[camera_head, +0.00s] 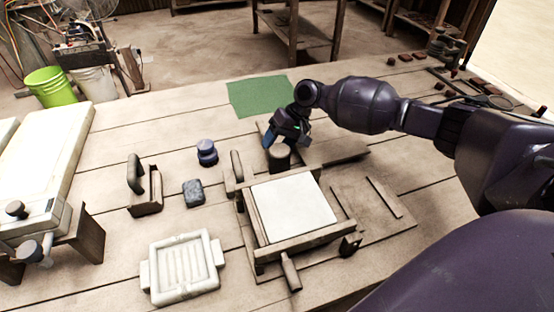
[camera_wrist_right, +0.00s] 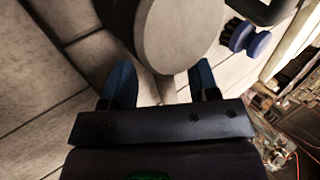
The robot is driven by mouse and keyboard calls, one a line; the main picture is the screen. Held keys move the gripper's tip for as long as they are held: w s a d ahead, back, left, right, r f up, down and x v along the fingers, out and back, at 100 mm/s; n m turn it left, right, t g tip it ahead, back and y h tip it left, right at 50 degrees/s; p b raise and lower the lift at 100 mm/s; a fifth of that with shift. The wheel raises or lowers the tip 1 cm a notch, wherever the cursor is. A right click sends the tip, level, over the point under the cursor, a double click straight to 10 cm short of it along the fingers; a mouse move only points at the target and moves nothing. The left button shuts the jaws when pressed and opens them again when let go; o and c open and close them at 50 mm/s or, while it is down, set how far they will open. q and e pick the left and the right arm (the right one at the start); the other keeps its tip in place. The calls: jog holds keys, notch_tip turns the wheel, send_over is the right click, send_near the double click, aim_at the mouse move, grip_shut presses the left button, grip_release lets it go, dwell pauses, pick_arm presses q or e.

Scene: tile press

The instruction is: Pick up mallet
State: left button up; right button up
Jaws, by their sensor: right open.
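A dark, short cylinder (camera_head: 279,158), which looks like the mallet's head, stands at the back edge of the tile press. In the right wrist view the cylinder (camera_wrist_right: 180,35) is large, with a pale round face, just beyond the fingertips. My right gripper (camera_head: 287,138) is open, with blue fingertips, close behind and above the cylinder. My left gripper is not in view.
The press frame (camera_head: 303,239) holds a white tile (camera_head: 292,207). A dark blue knobbed tool (camera_head: 207,152), a grey block (camera_head: 193,193), a handled tool (camera_head: 146,190) and a white tray (camera_head: 183,268) lie to the left. A green mat (camera_head: 258,95) lies behind.

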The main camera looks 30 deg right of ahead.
jog(key=shift+a+f, duration=0.15)
jog(key=shift+f, duration=0.15)
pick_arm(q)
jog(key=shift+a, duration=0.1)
pick_arm(e)
jog(key=shift+r, duration=0.1)
grip_shut()
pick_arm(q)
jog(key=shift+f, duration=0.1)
pick_arm(e)
jog(key=shift+w+r, duration=0.1)
jog(key=shift+r, duration=0.45)
pick_arm(q)
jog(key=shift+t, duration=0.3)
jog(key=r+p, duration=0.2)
jog(key=p, duration=0.1)
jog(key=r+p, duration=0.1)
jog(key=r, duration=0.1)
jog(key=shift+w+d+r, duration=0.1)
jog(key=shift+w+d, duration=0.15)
pick_arm(e)
notch_tip(320, 180, up, 19)
